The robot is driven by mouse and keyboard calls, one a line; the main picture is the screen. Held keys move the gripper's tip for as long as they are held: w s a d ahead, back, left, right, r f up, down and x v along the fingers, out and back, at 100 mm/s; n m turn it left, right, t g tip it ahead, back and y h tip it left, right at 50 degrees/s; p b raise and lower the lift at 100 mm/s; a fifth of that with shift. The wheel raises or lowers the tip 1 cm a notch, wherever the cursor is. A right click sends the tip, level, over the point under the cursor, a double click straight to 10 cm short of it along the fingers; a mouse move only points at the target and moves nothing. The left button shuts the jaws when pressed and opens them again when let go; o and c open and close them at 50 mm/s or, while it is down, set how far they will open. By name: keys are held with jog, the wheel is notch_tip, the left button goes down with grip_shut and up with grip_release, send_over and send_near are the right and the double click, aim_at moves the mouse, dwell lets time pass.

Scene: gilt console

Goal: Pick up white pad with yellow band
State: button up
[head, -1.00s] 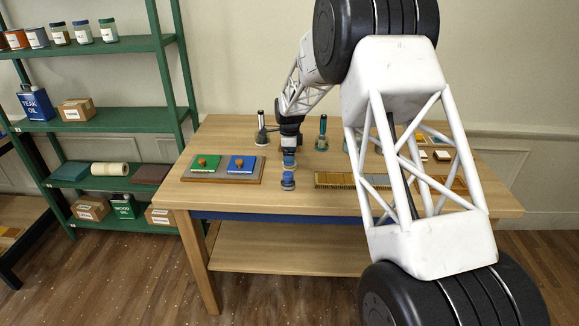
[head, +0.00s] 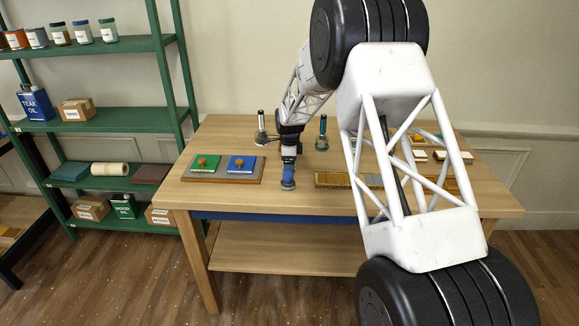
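My gripper (head: 289,172) points straight down over the front middle of the table. Its tip meets or overlaps a small, upright, blue-topped object (head: 288,184) in the picture. Its fingers are too small to tell open from shut, and I cannot tell whether they touch that object. Small white-topped pads (head: 442,155) lie at the right back of the table, partly behind my arm's lattice. They are too small for me to make out which one has a yellow band.
A grey-brown board with a green block (head: 204,163) and a blue block (head: 242,164), each with an orange-brown knob, lies left of my gripper. A row of yellowish and grey pieces (head: 333,180) lies to the right. Upright tools (head: 322,134) stand behind. The table's left front corner is clear.

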jog(key=c, duration=0.9)
jog(key=shift+r, duration=5)
jog(key=shift+o, duration=1.3)
jog(key=shift+c, duration=0.7)
